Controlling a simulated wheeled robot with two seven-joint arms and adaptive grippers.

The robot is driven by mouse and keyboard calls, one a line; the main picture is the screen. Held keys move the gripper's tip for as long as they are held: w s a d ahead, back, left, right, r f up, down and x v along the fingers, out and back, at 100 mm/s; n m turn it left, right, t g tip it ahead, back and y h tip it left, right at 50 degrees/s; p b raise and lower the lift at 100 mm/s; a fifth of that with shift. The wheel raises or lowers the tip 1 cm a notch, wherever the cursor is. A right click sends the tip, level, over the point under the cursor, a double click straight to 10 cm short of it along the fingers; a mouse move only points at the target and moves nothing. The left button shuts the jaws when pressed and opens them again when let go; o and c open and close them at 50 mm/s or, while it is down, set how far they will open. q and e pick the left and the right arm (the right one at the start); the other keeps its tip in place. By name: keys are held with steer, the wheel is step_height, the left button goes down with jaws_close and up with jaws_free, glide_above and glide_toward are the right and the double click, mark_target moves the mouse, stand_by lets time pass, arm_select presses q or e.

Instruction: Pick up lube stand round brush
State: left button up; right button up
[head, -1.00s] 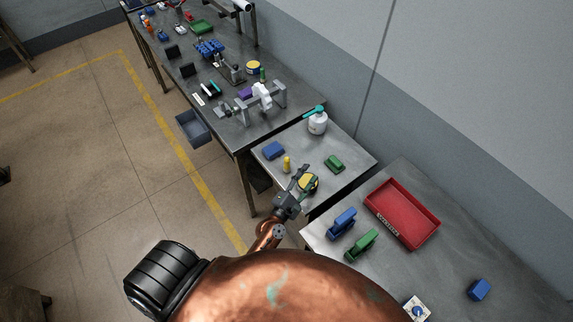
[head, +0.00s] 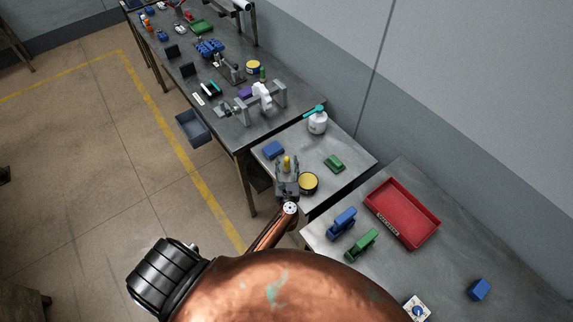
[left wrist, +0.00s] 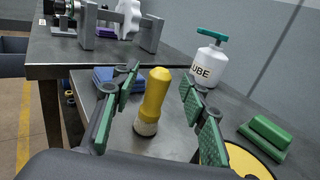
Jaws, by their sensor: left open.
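The round brush (left wrist: 153,97) has a yellow handle and a pale bristle end. It stands upright, bristles down, on a small metal table (left wrist: 165,150). In the head view the brush (head: 287,162) shows at the tips of my left gripper (head: 287,170). In the left wrist view my left gripper (left wrist: 155,105) is open, with its green-padded fingers on either side of the brush and gaps to it. The white lube container (left wrist: 211,67), with a teal top, stands behind to the right. My right gripper is out of view.
A blue block (head: 273,149) lies behind the brush to the left. A round yellow-topped tin (head: 308,183) is close on the right, and a green block (head: 334,163) lies beyond it. A longer bench (head: 240,142) with a grey fixture stands behind.

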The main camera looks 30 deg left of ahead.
arm_select(q)
steer(key=shift+x, duration=0.85)
steer(key=shift+s, duration=0.1)
steer(key=shift+c, duration=0.3)
jaws_close()
